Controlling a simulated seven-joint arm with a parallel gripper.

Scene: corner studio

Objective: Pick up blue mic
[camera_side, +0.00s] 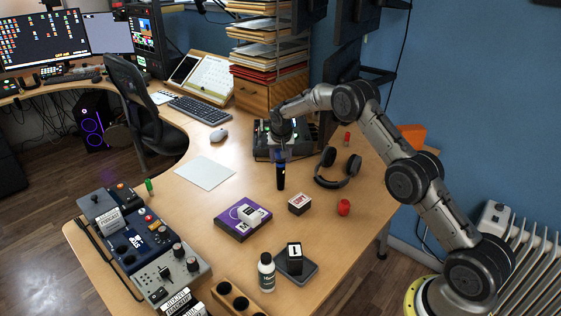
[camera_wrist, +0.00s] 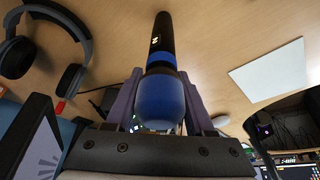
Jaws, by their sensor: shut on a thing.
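The blue mic (camera_side: 281,178) has a black handle and a blue head. It stands upright below my gripper (camera_side: 280,155) in the side view, over the middle of the desk. I cannot tell from the picture whether its lower end touches the desk. In the wrist view the mic (camera_wrist: 161,95) has its blue head close to the camera and its handle pointing away. My gripper's two fingers (camera_wrist: 160,92) are shut on it, one on each side of the blue head.
Black headphones (camera_side: 338,168) lie right of the mic. A white sheet (camera_side: 205,172) lies left. A purple box (camera_side: 243,218), a small white-and-red box (camera_side: 300,203) and a red object (camera_side: 344,207) are nearer the camera. A black device (camera_side: 262,148) stands behind the mic.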

